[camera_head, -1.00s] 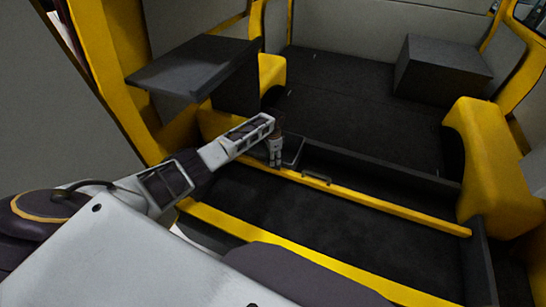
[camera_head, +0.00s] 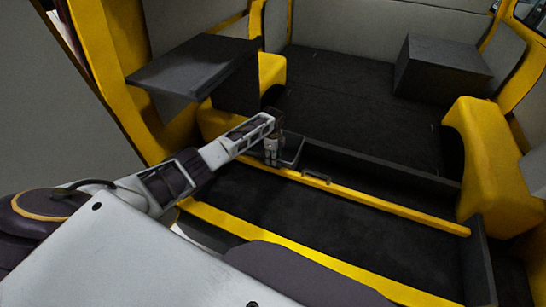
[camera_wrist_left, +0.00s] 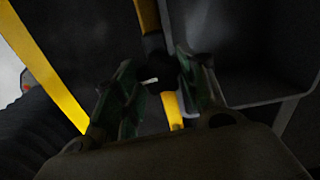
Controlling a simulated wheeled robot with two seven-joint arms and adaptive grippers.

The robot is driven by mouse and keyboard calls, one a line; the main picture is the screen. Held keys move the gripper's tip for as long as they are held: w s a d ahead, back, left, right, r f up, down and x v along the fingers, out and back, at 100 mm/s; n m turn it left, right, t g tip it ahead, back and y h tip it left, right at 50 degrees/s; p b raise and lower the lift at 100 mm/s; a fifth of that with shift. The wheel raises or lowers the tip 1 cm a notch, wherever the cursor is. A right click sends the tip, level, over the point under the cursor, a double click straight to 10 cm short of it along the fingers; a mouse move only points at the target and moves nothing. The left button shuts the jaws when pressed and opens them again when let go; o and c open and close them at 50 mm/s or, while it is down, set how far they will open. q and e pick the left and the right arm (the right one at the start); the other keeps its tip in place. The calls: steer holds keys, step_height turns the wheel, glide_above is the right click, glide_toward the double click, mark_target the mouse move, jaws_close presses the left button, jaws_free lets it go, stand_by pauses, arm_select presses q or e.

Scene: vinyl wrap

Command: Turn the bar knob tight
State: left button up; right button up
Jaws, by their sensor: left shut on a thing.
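My left gripper (camera_head: 272,162) points down at the yellow rail (camera_head: 375,205), at the near edge of the dark van floor. In the left wrist view its two greenish fingers (camera_wrist_left: 153,88) are closed around a small dark bar knob (camera_wrist_left: 155,76) with a short white mark. The knob sits over the yellow rail (camera_wrist_left: 147,16). In the head view the gripper hides the knob. The fingers partly cover its sides in the wrist view. I cannot tell how tight it is. My right gripper is not in view.
A small dark open bin (camera_head: 293,150) stands right beside the left gripper; its wall is close in the wrist view. A dark handle (camera_head: 317,177) is on the rail. A grey shelf (camera_head: 195,65) overhangs at left. A dark box (camera_head: 443,68) stands at back right.

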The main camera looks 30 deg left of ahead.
arm_select(q)
steer(key=shift+w+r+m, duration=0.1)
steer(key=shift+m, duration=0.3)
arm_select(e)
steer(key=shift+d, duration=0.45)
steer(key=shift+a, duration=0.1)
arm_select(q)
steer(key=o, duration=1.1)
steer(key=shift+c, duration=0.2)
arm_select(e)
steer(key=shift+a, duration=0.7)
